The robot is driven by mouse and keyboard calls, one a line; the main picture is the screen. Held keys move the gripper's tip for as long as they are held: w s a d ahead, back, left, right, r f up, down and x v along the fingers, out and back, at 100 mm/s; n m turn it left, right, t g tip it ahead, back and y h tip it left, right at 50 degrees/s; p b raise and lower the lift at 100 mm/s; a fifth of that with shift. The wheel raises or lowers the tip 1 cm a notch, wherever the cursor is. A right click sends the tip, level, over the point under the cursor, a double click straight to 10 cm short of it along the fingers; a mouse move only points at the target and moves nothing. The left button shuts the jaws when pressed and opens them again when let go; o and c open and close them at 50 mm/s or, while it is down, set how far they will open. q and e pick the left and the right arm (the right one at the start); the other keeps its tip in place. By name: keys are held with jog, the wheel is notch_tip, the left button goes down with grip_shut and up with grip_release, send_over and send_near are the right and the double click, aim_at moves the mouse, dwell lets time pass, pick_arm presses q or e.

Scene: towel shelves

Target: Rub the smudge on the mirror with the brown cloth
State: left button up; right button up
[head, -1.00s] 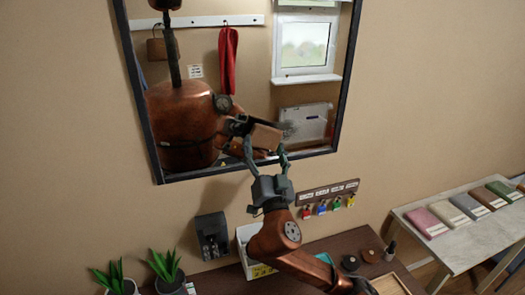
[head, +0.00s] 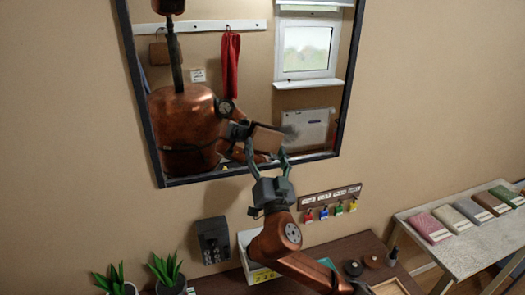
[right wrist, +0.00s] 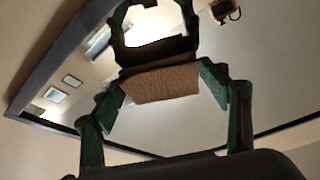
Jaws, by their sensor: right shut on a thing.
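The mirror (head: 258,75) hangs on the wall in a dark frame. A grey, blurry smudge (head: 290,131) shows low on the glass, just right of the cloth. My right gripper (head: 267,150) reaches up to the lower part of the mirror, shut on the brown cloth (head: 268,139). In the right wrist view the cloth (right wrist: 160,84) is a folded pad between the fingertips (right wrist: 160,88), facing the glass, with the gripper's reflection close behind it. I cannot tell whether the cloth touches the glass. My left gripper is not directly in view.
A side table (head: 455,255) with folded towels stands at right. The mirror also reflects a red towel and a window.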

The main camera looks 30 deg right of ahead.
aim_at(278, 148)
jog(key=shift+w+d, duration=0.1)
jog(key=shift+w, duration=0.4)
jog(key=shift+d, duration=0.1)
